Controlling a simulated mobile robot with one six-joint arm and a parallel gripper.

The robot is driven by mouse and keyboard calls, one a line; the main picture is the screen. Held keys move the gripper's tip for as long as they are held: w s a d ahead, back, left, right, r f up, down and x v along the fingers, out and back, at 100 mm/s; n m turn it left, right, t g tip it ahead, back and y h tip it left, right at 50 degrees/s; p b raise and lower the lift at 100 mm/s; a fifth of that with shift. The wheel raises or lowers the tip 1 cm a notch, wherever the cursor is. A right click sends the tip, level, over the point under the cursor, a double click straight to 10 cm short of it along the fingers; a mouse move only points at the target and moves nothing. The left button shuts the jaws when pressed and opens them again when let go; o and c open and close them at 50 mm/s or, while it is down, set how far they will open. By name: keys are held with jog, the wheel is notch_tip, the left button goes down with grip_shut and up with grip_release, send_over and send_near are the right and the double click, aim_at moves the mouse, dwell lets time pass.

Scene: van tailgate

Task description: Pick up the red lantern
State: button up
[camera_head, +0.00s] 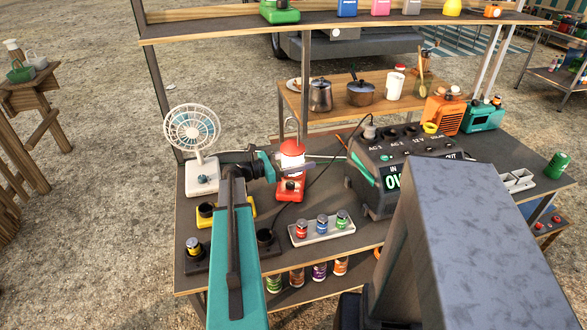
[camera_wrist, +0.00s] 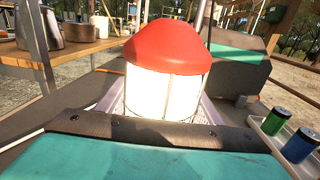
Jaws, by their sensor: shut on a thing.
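The red lantern (camera_head: 290,188) stands upright on the table, with a red cap, a pale glass body and a red base. It fills the middle of the wrist view, where its red cap and bright glass (camera_wrist: 165,60) show close up. My gripper (camera_head: 287,168) reaches it from the left and is shut on it around the glass. In the wrist view the jaws lie on both sides of the glass. The lantern's base is hidden in the wrist view. I cannot tell whether the base touches the table.
A white fan (camera_head: 192,135) stands left of the lantern. A dark power station (camera_head: 385,160) with a lit display stands to the right. A tray of batteries (camera_head: 321,228) lies in front. A shelf (camera_head: 230,28) spans above, and pots (camera_head: 320,97) stand on a table behind.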

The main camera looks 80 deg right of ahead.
jog(key=shift+r, duration=0.25)
jog(key=shift+r+b, duration=0.3)
jog(key=shift+r, duration=4.55)
